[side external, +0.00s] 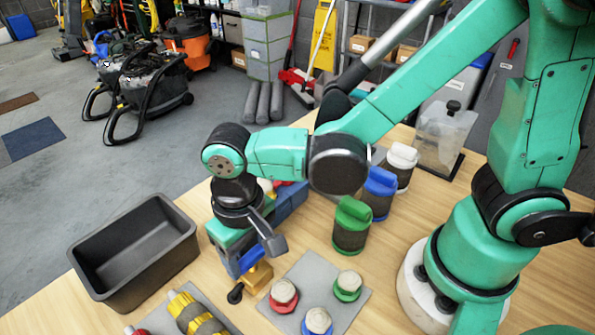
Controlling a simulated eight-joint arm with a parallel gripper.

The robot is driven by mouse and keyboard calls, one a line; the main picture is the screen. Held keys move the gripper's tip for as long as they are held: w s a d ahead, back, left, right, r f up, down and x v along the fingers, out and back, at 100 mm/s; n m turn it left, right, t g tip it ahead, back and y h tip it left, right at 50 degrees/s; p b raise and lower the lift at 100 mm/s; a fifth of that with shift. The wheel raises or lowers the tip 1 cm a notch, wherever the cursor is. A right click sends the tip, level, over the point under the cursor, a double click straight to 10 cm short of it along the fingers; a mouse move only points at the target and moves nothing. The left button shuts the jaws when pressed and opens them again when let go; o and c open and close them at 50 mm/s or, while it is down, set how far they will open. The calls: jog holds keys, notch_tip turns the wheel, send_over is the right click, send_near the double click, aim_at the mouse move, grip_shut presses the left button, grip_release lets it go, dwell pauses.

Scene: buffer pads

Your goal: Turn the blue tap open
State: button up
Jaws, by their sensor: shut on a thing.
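My gripper (256,248) points down at the front middle of the bench. Its jaws are shut at a blue part (249,260), which looks like the handle of the blue tap. A brass-coloured body (259,276) with a black knob (235,294) sits just below it. My wrist and the grey finger cover much of the tap, so the angle of its handle cannot be told.
A black bin (183,243) stands at left. A grey plate (350,312) carries red, blue and green knobs. Jars with green (352,212), blue (380,181) and white (402,157) lids stand behind to the right. A yellow-grey roll (192,315) lies in front.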

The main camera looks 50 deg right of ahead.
aim_at(250, 255)
jog(key=shift+n, duration=0.4)
jog(key=n, duration=1.3)
jog(key=shift+n, duration=2)
jog(key=o, duration=1.3)
jog(key=shift+r, duration=2.85)
